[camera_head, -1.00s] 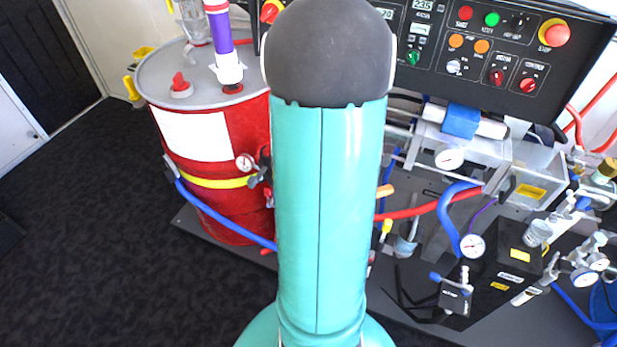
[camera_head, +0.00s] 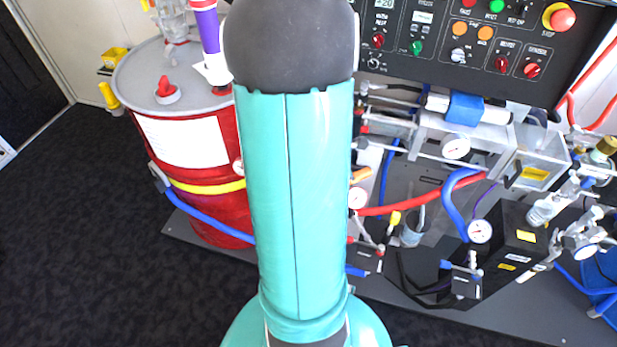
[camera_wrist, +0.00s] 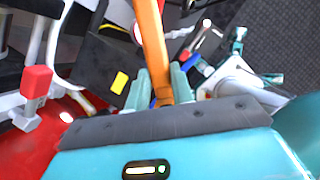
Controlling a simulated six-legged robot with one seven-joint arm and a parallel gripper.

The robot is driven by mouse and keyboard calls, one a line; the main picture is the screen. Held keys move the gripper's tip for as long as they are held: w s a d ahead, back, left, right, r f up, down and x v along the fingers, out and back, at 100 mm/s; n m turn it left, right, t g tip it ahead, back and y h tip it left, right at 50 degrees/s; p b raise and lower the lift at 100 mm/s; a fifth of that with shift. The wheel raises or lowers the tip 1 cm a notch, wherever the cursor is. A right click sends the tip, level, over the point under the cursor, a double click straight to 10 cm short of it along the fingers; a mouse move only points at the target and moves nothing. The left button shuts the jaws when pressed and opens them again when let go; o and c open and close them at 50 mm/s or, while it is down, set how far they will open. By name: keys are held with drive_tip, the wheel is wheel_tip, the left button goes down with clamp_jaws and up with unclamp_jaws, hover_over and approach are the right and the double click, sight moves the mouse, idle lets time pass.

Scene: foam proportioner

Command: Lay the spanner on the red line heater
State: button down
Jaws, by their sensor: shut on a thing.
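My gripper (camera_wrist: 165,90) shows in the wrist view, its grey-green fingers shut on a long orange bar, which I take to be the spanner (camera_wrist: 152,40). The bar runs up out of the picture, so its far end is hidden. In the head view my teal arm hides the gripper. A small orange piece (camera_head: 360,175) shows just right of the arm; I cannot tell if it is the spanner. A black box with yellow labels (camera_head: 509,236) stands low on the rig at the right. It may be a line heater; I cannot tell if it is the red one.
A red drum (camera_head: 190,205) stands left of my arm. A black control panel (camera_head: 450,62) hangs at the top. Red hose (camera_head: 420,206), blue hose (camera_head: 452,205), gauges and valves crowd the rig. Dark carpet (camera_head: 90,260) at the left is clear.

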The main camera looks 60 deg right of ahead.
drive_tip(key=w+d+f, duration=0.1)
drive_tip(key=w+f, duration=0.2)
drive_tip(key=w, duration=0.1)
drive_tip(key=w+d+f, duration=0.1)
drive_tip(key=w+f, duration=0.2)
drive_tip(key=w+d+f, duration=0.2)
drive_tip(key=w+f, duration=0.1)
drive_tip(key=w, duration=0.1)
drive_tip(key=shift+w+d+f, duration=0.1)
drive_tip(key=shift+w+f, duration=0.05)
drive_tip(key=shift+w, duration=0.2)
drive_tip(key=shift+w+f, duration=0.15)
drive_tip(key=shift+f, duration=1.5)
drive_tip(key=shift+f, duration=0.1)
drive_tip(key=c, duration=1.2)
unclamp_jaws()
